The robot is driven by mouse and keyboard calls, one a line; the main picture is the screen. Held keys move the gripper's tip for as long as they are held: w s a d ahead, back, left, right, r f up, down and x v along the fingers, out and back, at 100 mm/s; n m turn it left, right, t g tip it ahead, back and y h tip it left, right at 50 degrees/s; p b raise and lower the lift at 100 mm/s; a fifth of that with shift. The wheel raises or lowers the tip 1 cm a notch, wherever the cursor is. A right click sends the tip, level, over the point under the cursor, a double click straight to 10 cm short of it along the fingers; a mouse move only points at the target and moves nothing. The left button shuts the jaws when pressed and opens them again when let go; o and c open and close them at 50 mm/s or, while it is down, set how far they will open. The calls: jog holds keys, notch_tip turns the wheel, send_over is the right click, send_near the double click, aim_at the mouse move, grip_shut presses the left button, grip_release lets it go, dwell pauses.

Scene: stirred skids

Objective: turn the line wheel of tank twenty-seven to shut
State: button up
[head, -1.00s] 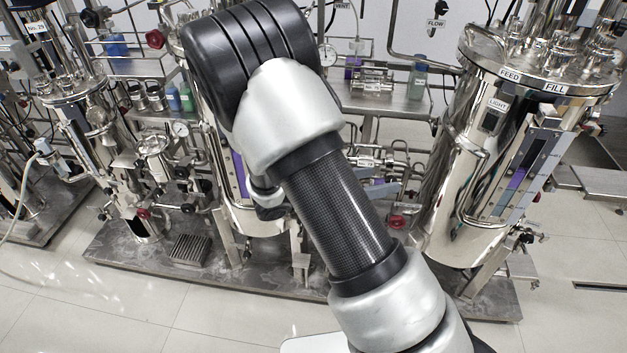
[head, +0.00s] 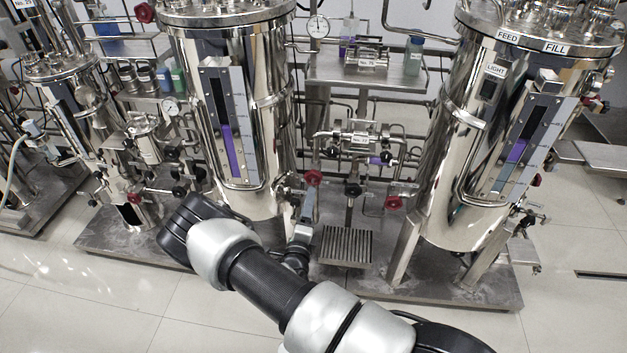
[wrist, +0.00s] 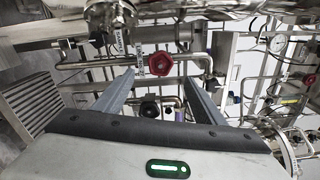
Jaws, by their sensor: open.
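A red handwheel (head: 313,178) sits low on the pipework just right of the middle tank (head: 268,120). In the head view my gripper (head: 309,197) reaches up toward that wheel from below. I cannot read which tank is twenty-seven.
Another red wheel (head: 393,203) sits near the right tank (head: 450,150). A black knob (wrist: 148,108) shows between the fingers in the wrist view. Pipes crowd behind. A ribbed grate (head: 346,245) lies right of the gripper. Open floor (head: 110,315) lies in front.

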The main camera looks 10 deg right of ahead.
aim_at(313, 180)
jog(key=b+x, duration=0.2)
jog(key=x, duration=1)
jog(key=shift+w+d, duration=0.1)
jog(key=shift+w, duration=0.1)
jog(key=c, duration=1)
